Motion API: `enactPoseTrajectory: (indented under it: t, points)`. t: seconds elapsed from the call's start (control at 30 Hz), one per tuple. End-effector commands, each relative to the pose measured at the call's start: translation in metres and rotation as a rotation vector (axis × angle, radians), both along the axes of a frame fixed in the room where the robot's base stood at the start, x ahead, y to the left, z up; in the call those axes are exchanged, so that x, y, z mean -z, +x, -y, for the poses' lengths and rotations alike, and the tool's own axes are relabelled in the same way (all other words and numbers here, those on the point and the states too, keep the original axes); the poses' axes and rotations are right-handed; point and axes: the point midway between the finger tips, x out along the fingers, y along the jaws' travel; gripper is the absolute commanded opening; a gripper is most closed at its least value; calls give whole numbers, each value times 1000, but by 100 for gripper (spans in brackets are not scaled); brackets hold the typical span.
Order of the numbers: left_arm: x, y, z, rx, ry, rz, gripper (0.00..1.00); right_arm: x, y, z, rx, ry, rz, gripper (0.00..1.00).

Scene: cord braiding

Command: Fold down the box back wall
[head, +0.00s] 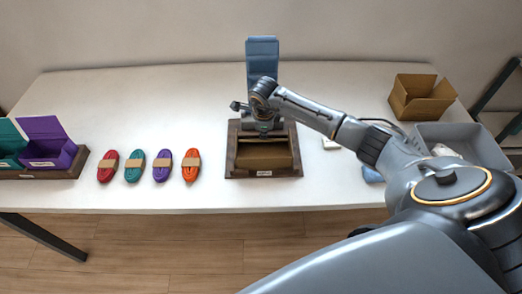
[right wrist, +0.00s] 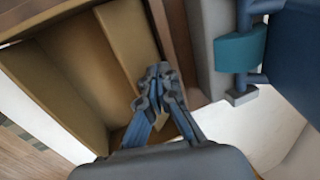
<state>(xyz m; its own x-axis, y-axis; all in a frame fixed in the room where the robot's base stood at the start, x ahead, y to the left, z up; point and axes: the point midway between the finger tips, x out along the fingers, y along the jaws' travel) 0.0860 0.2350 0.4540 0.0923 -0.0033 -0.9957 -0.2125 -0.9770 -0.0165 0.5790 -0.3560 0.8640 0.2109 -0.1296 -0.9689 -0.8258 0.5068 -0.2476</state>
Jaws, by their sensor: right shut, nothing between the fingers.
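The open tan cardboard box (head: 264,155) sits in a dark wooden frame (head: 231,160) at the middle of the table. My right gripper (head: 264,130) is over the back edge of the box and hides part of its back wall in the head view. In the right wrist view the right gripper (right wrist: 161,72) is shut and empty, its fingertips at or just above a tan panel (right wrist: 127,38) that looks like the back wall. I cannot tell whether they touch it. My left gripper is out of view.
A blue upright stand (head: 262,55) rises close behind the box. Red, teal, purple and orange cord bundles (head: 191,166) lie to the left, beyond them teal and purple boxes (head: 46,145). A grey tray (head: 455,135) and open cardboard box (head: 420,98) are at right.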

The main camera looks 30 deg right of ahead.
Motion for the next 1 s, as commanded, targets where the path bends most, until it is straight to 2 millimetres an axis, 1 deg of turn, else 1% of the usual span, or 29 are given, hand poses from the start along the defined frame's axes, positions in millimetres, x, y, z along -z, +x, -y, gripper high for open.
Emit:
enactPoseTrajectory:
  t: [0.2, 0.47, 0.77, 1.0]
  points:
    - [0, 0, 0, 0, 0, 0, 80, 1, -1, -1, 0, 0, 0, 0]
    - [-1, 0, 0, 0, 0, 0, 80, 5, -9, -6, -1, 0, -1, 0]
    - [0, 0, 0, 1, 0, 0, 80, 6, -9, -6, 0, 0, 0, 0]
    - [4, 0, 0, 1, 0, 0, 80, 14, -16, -9, -1, -1, -1, 0]
